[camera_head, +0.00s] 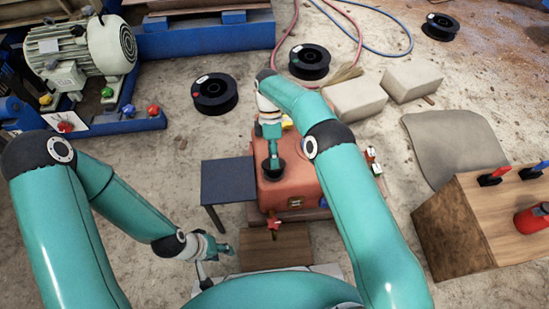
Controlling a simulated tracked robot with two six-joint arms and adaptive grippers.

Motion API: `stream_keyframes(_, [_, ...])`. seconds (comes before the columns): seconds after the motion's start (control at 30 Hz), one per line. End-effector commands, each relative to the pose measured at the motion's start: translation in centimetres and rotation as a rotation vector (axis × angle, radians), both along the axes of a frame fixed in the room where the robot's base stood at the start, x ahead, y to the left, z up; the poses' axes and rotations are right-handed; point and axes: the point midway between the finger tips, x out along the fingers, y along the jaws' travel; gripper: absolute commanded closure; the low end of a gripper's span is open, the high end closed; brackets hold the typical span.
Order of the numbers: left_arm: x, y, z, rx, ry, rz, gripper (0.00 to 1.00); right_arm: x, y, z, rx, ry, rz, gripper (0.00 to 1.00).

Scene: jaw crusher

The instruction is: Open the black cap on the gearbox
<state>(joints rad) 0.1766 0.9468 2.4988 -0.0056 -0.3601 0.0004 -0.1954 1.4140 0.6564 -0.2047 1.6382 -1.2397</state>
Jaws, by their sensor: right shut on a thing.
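The gearbox (296,192) is an orange-red housing in the middle of the head view. The black cap (279,173) sits on its top, left of centre, and is partly covered by my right gripper. My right gripper (273,162) points down from above and is shut on the black cap. I cannot tell whether the cap is loose or still seated. My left gripper (225,248) hangs low, in front and to the left of the gearbox, apart from it. Its finger opening is too small to make out.
A dark small table (228,180) stands left of the gearbox. A motor (85,50) on a blue frame is at the left. Black spools (214,93) and pale blocks (355,99) lie behind.

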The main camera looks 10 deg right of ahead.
Motion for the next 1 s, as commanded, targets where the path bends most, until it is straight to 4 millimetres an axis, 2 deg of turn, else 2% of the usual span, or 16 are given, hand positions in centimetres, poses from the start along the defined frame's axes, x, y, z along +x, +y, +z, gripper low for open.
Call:
stream_keyframes(0.07, [0.0,0.0,0.0,0.000,0.000,0.000,0.60,0.2,-0.2,0.0,-0.001,-0.009,-0.004,1.00])
stream_keyframes(0.1, [0.0,0.0,0.0,0.000,0.000,0.000,0.60,0.3,-0.2,0.0,-0.001,-0.009,-0.004,0.65])
stream_keyframes(0.23, [0.0,0.0,0.0,0.000,0.000,0.000,0.60,0.2,-0.2,0.0,-0.001,-0.007,-0.003,0.44])
stream_keyframes(0.53, [0.0,0.0,0.1,0.000,0.000,0.000,0.60,0.1,0.0,0.1,0.000,-0.004,-0.001,0.44])
stream_keyframes(0.67, [0.0,0.0,0.1,0.000,0.000,0.000,0.60,0.1,0.0,0.9,0.000,-0.005,-0.001,0.44])
stream_keyframes(0.77, [0.0,0.0,0.1,0.000,0.000,0.000,0.60,0.2,0.0,2.1,0.000,-0.007,-0.001,0.44])
stream_keyframes(1.0, [0.0,0.0,0.1,0.000,0.000,0.000,0.60,0.2,0.0,6.4,0.000,-0.008,-0.002,0.44])
